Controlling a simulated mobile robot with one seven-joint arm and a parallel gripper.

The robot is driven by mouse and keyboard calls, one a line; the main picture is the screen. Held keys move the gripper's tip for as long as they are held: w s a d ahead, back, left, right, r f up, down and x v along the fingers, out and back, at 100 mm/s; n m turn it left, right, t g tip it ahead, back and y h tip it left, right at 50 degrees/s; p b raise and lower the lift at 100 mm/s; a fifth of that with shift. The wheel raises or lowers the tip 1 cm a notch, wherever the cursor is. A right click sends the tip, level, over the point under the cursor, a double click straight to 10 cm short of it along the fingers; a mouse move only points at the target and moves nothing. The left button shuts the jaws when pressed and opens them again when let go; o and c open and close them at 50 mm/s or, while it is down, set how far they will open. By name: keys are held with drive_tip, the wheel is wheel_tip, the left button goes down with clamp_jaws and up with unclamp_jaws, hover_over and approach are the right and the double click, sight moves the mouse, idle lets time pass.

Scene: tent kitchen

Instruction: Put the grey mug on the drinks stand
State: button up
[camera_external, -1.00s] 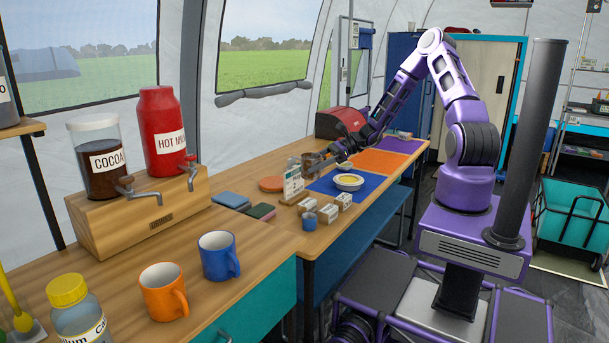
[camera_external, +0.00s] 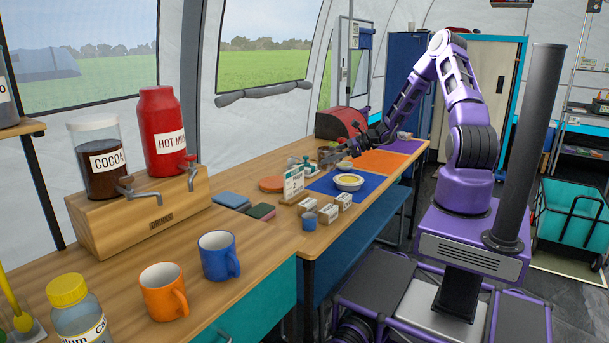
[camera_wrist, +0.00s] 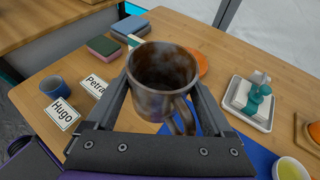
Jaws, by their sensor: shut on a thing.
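The grey mug (camera_wrist: 160,99) fills the middle of the wrist view, upright, with brown stains inside and out and its handle at the lower right. My gripper (camera_wrist: 160,88) is shut on it, one finger on either side. In the external view my gripper (camera_external: 336,157) is over the far part of the counter, and the mug shows only small and dark at its tip. The drinks stand (camera_external: 185,207) is the wooden block at the near left, carrying a cocoa jar (camera_external: 98,160) and a red hot milk container (camera_external: 162,132) with taps.
Orange (camera_external: 162,291) and blue (camera_external: 218,255) mugs stand on the counter before the stand. Nearer my gripper are a bowl (camera_external: 348,182), name cards (camera_wrist: 64,114), a small blue cup (camera_wrist: 54,88) and a white tray (camera_wrist: 235,103) with a teal item.

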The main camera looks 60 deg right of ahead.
drive_tip(key=s+d+f+m+t+h+b, duration=0.1)
drive_tip(key=s+d+m+h, duration=0.25)
drive_tip(key=d, duration=0.85)
drive_tip(key=s+d+m+t+h, duration=0.1)
drive_tip(key=s+d+m+h, duration=0.25)
drive_tip(key=d, duration=0.95)
drive_tip(key=shift+h, duration=0.6)
drive_tip(key=f, duration=0.2)
drive_tip(key=f+b, duration=0.1)
drive_tip(key=f, duration=0.3)
drive_tip(key=shift+s+d, duration=0.2)
drive_tip(key=shift+d, duration=0.15)
drive_tip(key=shift+f+b, duration=0.45)
drive_tip(key=shift+f, duration=1.7)
